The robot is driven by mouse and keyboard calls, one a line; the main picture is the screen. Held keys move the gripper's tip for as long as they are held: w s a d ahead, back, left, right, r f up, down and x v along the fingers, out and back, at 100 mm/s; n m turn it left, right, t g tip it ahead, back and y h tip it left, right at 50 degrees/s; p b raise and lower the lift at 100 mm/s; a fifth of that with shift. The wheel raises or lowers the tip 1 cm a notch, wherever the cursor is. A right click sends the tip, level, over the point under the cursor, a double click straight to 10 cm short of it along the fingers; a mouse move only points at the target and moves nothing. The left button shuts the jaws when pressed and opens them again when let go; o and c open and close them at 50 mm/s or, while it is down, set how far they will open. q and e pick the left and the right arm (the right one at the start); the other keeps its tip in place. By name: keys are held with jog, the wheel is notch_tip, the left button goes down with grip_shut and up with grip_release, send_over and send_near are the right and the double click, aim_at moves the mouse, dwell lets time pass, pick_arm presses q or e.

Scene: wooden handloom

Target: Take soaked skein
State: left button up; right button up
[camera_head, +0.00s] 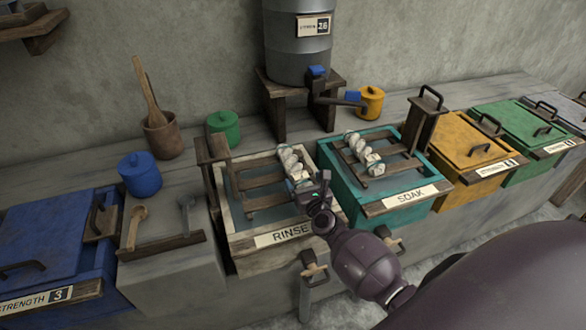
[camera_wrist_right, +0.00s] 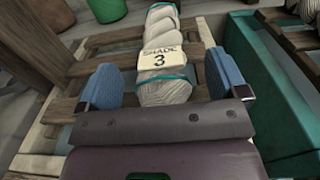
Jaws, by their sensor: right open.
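A twisted off-white skein (camera_head: 290,160) lies on the wooden rack of the box labelled RINSE (camera_head: 236,240). A second similar skein (camera_head: 362,152) lies on the rack of the teal box labelled SOAK (camera_head: 347,207). My right gripper (camera_head: 318,190) is at the near end of the RINSE skein. In the right wrist view, its blue pads (camera_wrist_right: 163,75) stand open on either side of that skein (camera_wrist_right: 165,92), which has teal ties and a tag reading SHADE 3. Part of the SOAK skein shows at the top right (camera_wrist_right: 308,10). My left gripper is not in view.
A grey tank (camera_head: 297,45) with a tap stands on a wooden stand behind the boxes. Yellow (camera_head: 470,140) and green (camera_head: 520,125) lidded boxes stand to the right. A blue box (camera_head: 45,235) is at the left, near blue and green pots. A wooden post (camera_head: 425,120) stands beside SOAK.

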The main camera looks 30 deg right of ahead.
jog(key=shift+w+d, duration=0.15)
jog(key=shift+w, duration=0.4)
jog(key=c, duration=1.1)
jog(key=shift+r, duration=0.15)
